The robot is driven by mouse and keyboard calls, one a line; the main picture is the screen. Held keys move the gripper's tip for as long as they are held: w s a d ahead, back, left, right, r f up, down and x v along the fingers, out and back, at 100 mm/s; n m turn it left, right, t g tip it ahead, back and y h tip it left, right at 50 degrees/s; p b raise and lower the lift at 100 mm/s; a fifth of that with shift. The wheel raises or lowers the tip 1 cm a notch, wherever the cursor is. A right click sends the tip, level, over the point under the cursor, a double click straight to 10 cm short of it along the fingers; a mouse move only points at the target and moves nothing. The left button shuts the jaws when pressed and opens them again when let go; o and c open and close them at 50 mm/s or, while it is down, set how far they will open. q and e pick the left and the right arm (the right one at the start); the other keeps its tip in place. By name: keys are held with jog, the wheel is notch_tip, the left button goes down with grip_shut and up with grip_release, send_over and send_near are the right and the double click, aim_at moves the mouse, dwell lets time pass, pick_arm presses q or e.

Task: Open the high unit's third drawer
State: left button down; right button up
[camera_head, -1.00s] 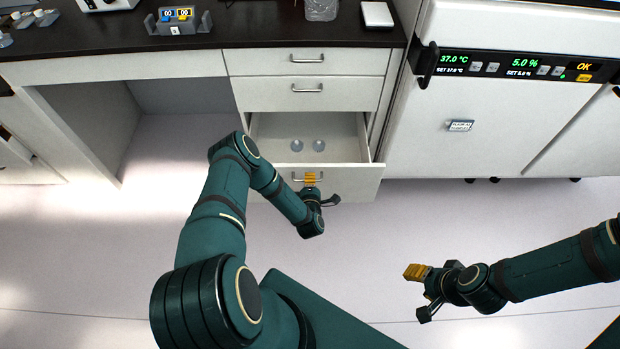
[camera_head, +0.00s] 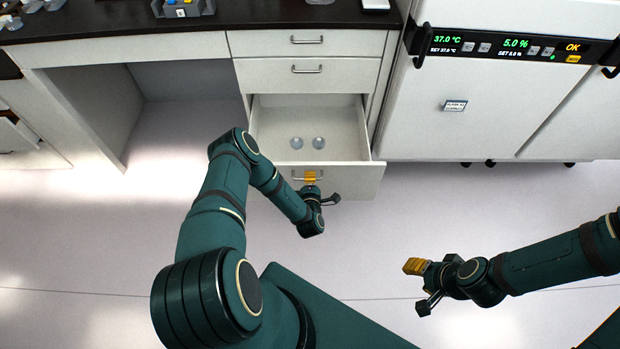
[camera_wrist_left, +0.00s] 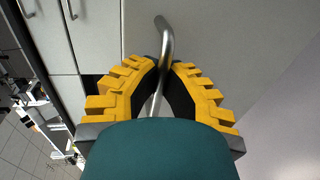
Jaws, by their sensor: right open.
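The third drawer (camera_head: 340,178) of the white high unit is pulled out, and its interior shows below two shut drawers. Two small clear round things (camera_head: 318,143) lie inside it. My left gripper (camera_head: 311,178) is at the drawer's front. In the left wrist view its yellow fingers (camera_wrist_left: 163,68) are closed around the metal bar handle (camera_wrist_left: 165,40), one on each side. My right gripper (camera_head: 416,284) is open and empty above the floor at the right, apart from the furniture.
A white incubator (camera_head: 440,130) with a lit display panel stands right of the unit. The dark worktop (camera_head: 250,22) above carries several lab items. An open knee space (camera_head: 185,125) lies to the left. The floor around is clear.

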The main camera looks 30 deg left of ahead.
pick_arm(q)
jog(key=c, duration=1.1)
grip_release()
jog(key=shift+o, duration=0.2)
jog(key=v, duration=1.2)
